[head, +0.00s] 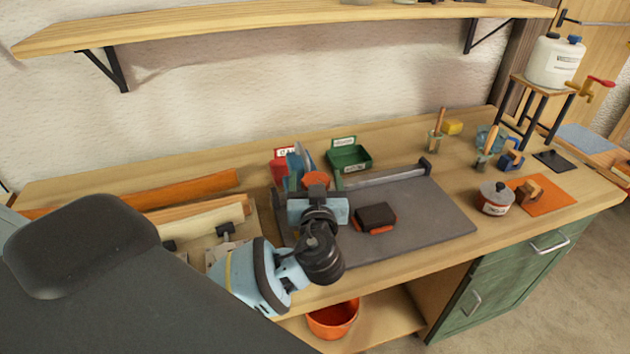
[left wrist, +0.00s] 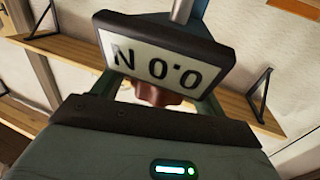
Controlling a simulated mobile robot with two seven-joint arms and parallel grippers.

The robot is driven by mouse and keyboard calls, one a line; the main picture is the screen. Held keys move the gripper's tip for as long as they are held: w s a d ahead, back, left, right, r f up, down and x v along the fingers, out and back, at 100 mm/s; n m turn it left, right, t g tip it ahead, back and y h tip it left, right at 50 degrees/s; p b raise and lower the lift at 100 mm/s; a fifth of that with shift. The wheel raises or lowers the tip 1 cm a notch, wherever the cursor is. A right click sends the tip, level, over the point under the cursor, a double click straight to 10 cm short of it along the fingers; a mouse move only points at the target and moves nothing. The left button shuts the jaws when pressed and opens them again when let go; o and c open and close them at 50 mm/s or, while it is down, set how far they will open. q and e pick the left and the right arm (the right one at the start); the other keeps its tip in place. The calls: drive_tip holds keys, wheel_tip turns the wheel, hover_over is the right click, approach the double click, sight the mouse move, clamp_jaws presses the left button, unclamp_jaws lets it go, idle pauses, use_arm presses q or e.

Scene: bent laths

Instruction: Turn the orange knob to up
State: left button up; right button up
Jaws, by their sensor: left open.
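A round orange knob (head: 316,180) shows in the head view just beyond my left gripper, above the back part of the grey board. My left gripper (head: 319,189) is open, with its fingers pointing toward the back wall and on either side of the knob. In the left wrist view a reddish-brown part (left wrist: 160,95), probably the knob, shows between the fingers under a dark-framed display (left wrist: 165,55) reading 0.0 N, upside down. Whether the fingers touch the knob, and which way it points, I cannot tell. My right gripper is not in view.
A red container (head: 281,172) and a green bin (head: 349,158) stand behind the gripper. A dark block (head: 376,216) lies on the grey board (head: 440,215). A pot (head: 494,199) stands to the right. A wooden shelf (head: 230,27) hangs above. The board's right part is clear.

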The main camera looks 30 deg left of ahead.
use_arm(q)
drive_tip(key=c, duration=1)
drive_tip(key=shift+o, duration=0.2)
